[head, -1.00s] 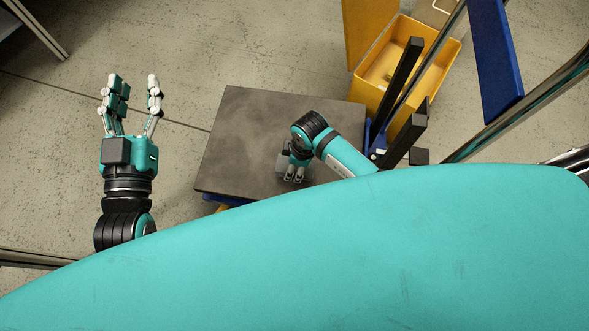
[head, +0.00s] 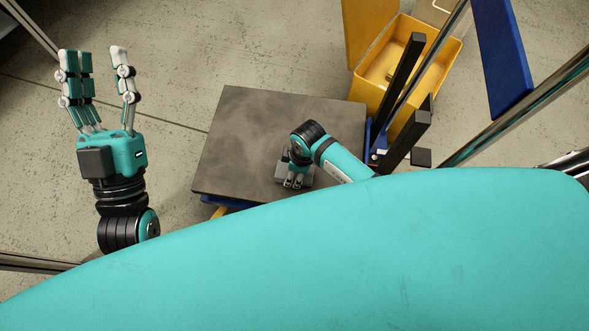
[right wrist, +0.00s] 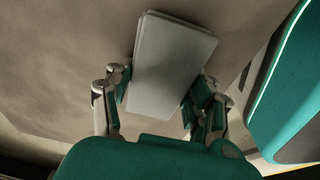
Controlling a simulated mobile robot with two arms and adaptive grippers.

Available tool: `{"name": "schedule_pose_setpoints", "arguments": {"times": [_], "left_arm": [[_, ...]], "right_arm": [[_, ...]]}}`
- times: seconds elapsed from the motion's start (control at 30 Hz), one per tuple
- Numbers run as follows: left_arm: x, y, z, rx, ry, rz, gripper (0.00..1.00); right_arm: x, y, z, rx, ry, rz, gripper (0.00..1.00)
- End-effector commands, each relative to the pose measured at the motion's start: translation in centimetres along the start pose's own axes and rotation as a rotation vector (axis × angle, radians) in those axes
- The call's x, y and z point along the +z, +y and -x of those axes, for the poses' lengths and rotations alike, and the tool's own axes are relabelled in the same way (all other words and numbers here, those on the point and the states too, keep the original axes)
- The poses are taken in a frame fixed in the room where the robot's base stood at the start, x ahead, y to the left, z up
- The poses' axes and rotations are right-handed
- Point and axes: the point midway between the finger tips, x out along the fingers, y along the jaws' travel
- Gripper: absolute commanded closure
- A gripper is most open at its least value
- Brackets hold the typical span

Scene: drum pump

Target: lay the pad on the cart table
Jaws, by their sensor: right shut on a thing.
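The pad is a flat grey block. In the right wrist view the pad (right wrist: 174,55) lies between the fingers of my right gripper (right wrist: 162,92), which is shut on its sides. In the head view my right gripper (head: 294,182) is over the lower right part of the dark cart table (head: 245,130), and a part of the pad (head: 308,176) shows beside the fingers. I cannot tell whether the pad touches the tabletop. My left gripper (head: 97,58) is open and empty, left of the cart, over the floor.
A yellow bin (head: 440,75) stands behind the cart on the right, beside black upright posts (head: 402,75) and a blue panel (head: 502,60). A metal rail (head: 520,110) runs at the right. The left and far parts of the tabletop are bare.

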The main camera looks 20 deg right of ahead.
Motion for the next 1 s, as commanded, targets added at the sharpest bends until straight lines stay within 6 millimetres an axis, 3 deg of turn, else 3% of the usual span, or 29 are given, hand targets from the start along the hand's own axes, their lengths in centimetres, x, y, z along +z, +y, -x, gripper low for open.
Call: {"name": "schedule_pose_setpoints", "arguments": {"times": [0.03,0.07,0.23,0.6,0.83,1.0], "left_arm": [[-0.1,0.0,0.0,0.0,0.008,0.0,0.6],[-0.2,0.0,0.0,0.0,0.013,0.0,0.6],[-0.2,0.0,0.0,0.0,0.011,0.0,0.6],[0.1,0.0,-0.1,0.0,-0.011,0.0,0.6],[3.7,-0.5,0.2,-0.01,-0.231,-0.008,0.6],[7.0,-1.1,1.6,-0.021,-0.446,-0.017,0.6]], "right_arm": [[0.0,0.0,-0.2,0.0,0.0,0.0,0.66],[0.0,0.0,-0.1,0.0,0.0,0.0,0.42],[0.0,0.0,-0.1,0.0,0.0,0.0,0.21],[0.0,0.0,0.3,0.0,0.0,0.0,0.21],[-0.1,0.1,2.4,0.001,0.001,0.0,0.21],[-0.1,0.0,4.3,0.0,0.001,0.0,0.21]]}}
